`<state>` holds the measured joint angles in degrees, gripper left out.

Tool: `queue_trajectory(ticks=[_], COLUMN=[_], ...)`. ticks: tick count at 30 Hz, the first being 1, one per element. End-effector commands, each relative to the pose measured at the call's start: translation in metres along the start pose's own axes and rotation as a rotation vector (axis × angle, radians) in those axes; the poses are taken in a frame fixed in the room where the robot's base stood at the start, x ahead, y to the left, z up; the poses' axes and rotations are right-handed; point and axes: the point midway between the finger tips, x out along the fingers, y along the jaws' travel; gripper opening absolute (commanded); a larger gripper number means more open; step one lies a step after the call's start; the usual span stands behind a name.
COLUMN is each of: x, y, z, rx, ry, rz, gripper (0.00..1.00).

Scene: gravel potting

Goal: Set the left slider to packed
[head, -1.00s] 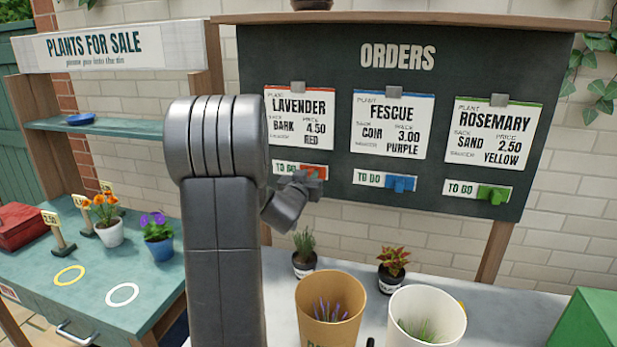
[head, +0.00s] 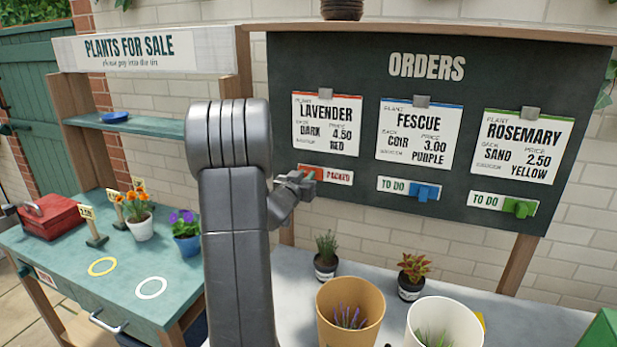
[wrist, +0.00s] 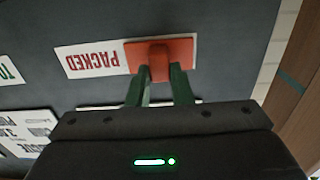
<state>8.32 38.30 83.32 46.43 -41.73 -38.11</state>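The left slider is an orange knob (wrist: 158,60) on a white strip (head: 338,177) below the LAVENDER card. The strip reads PACKED, and the orange part sits at its left end. In the wrist view the strip (wrist: 85,59) is upside down, with PACKED uncovered beside the knob. My gripper (wrist: 160,80) has its two green fingers on either side of the knob, close against it, and looks shut on it. In the head view my gripper (head: 310,184) is at the strip's left end and hides part of the knob.
The blue slider (head: 424,192) and green slider (head: 519,207) both show TO DO. Below the orders board (head: 450,115), a brown pot (head: 350,318), a white pot (head: 445,325) and two small potted plants stand on the counter. A wooden post (wrist: 298,85) is beside the board.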

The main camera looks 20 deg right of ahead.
Motion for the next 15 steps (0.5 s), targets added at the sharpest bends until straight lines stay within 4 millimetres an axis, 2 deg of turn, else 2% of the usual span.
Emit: queue_trajectory(ticks=[1,3,11,15], x=[0.0002,0.0002,-0.0001,-0.0071], y=[-0.0023,-0.0021,-0.0012,-0.0013], z=[-0.0017,-0.0015,-0.0008,0.0002], rx=[0.0,0.0,0.0,0.0], ry=[0.003,0.003,0.001,0.001], rz=[-0.005,-0.004,-0.003,-0.004], gripper=[0.27,0.41,0.42,0.42])
